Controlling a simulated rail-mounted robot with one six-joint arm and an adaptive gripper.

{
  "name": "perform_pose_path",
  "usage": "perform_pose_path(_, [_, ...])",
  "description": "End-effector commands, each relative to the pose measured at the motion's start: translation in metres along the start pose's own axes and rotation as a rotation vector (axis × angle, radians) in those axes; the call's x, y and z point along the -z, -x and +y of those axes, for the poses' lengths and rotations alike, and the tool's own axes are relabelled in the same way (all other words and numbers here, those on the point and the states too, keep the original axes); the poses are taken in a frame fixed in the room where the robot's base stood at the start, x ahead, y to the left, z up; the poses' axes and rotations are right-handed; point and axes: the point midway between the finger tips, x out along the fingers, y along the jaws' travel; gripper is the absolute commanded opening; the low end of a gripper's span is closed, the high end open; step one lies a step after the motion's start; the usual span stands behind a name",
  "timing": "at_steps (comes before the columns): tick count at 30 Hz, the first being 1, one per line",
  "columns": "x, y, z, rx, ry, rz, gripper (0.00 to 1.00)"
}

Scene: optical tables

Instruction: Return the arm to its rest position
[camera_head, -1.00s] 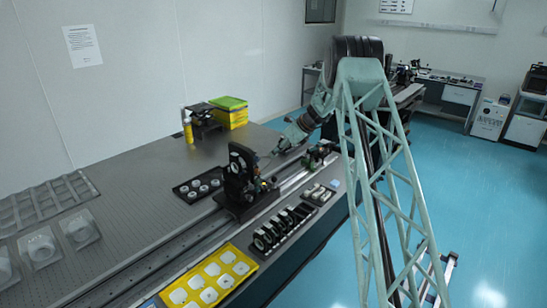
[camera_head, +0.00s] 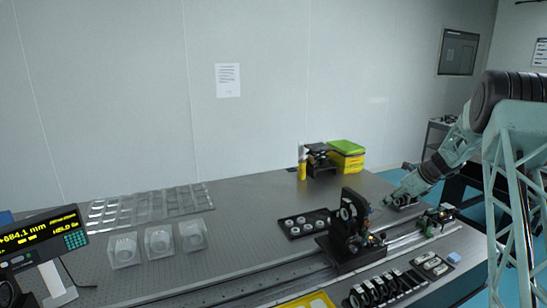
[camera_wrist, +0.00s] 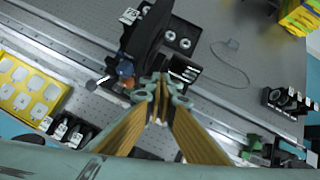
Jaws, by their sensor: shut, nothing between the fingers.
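My gripper (camera_head: 388,203) is above the optical table (camera_head: 245,222) in the head view, just right of the black optic mount. In the wrist view my gripper (camera_wrist: 163,88) has its fingertips together, with nothing between them. The arm reaches in from the right and is bent down toward the table. The black optic mount (camera_head: 348,215) stands on the rail carriage, and it also shows in the wrist view (camera_wrist: 142,45) beyond the fingertips. I cannot tell the exact gap between fingertips and mount.
A long rail (camera_head: 290,283) runs along the table. A black tray with white round parts (camera_head: 305,224) lies behind it. A row of black holders (camera_head: 378,290) is in front. Yellow-green boxes (camera_head: 346,155) stand at the back. A display (camera_head: 42,240) is at left.

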Motion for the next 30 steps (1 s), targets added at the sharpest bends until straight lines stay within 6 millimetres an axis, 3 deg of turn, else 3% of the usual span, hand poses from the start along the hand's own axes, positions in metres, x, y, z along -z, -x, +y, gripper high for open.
perform_pose_path(15, [-0.054,0.063,0.083,-0.036,0.295,0.048,0.0])
perform_pose_path(30, [-0.085,0.123,0.169,-0.073,0.576,0.091,0.0])
